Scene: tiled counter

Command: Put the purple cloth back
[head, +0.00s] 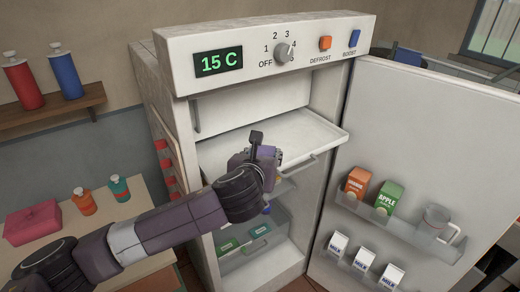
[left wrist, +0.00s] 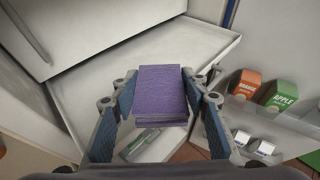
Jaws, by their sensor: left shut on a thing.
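The purple cloth (left wrist: 162,90) is a folded flat block between the two fingers of my left gripper (left wrist: 160,96) in the left wrist view. The fingers press on its left and right sides. In the head view my left gripper (head: 262,153) is at the opening of the fridge, in front of the pulled-out white shelf (head: 302,138). My right gripper is not in view.
The fridge door (head: 430,130) stands open at the right, with cartons and a jug (head: 437,222) in its racks. A pink box (head: 32,222) and small bottles stand on the counter at the left. The white shelf is bare where visible.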

